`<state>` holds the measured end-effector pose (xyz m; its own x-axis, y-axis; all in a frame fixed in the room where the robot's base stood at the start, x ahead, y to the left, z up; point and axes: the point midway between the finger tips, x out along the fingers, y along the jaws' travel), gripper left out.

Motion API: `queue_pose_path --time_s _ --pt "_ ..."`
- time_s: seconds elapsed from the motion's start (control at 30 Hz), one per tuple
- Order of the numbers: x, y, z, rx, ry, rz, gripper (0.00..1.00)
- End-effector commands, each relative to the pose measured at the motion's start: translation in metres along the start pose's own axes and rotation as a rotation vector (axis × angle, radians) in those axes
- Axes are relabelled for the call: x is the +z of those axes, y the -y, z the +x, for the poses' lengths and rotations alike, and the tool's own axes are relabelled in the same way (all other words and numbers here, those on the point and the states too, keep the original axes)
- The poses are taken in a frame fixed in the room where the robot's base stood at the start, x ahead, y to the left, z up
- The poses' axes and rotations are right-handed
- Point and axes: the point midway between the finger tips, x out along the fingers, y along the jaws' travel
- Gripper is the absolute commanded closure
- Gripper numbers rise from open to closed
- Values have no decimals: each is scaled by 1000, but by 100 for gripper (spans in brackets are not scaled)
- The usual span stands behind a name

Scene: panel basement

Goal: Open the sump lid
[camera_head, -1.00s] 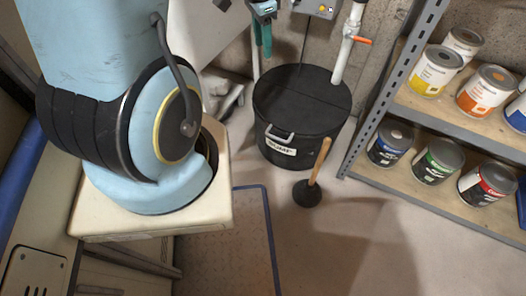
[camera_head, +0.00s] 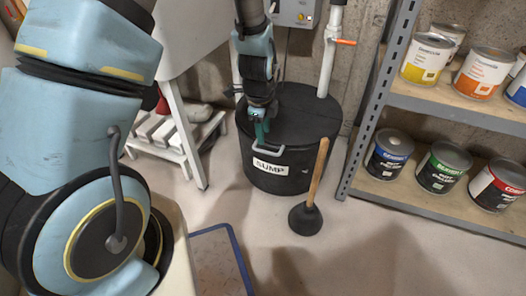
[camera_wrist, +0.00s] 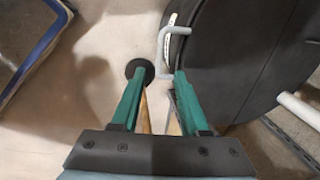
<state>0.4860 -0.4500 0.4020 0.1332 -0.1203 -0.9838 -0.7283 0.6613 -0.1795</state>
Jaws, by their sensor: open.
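The sump (camera_head: 312,165) is a round black tub with a white "SUMP" label, standing on the floor near the wall. Its flat black lid (camera_head: 305,108) is down, and the lid also fills the right of the wrist view (camera_wrist: 235,75). A grey bar handle (camera_head: 268,149) sits at the front rim above the label. In the wrist view the handle (camera_wrist: 163,48) shows just beyond the right fingertip. My gripper (camera_head: 261,130) has green fingers and is over the front left of the lid, close behind the handle. In the wrist view my gripper (camera_wrist: 159,76) is open, with nothing held between its fingers.
A plunger (camera_head: 306,218) with a wooden stick stands on the floor just in front of the sump. A metal shelf (camera_head: 430,200) with paint cans is at the right. A white pipe (camera_head: 329,55) rises behind the lid. A white rack (camera_head: 180,135) stands left.

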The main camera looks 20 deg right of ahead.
Motion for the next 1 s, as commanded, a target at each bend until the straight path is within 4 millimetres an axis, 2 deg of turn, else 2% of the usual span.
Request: queue_pose_path --time_s 0.03,0.2,0.4,0.57,0.83,1.0 --pt "0 -1 15 2 0 -2 55" --pt "0 -1 47 1 0 -3 55" --pt "0 -1 71 1 0 -2 55" --pt "0 0 78 0 0 -3 55" --pt "0 0 78 -1 0 -3 55" --pt "0 0 78 -1 0 -3 74"
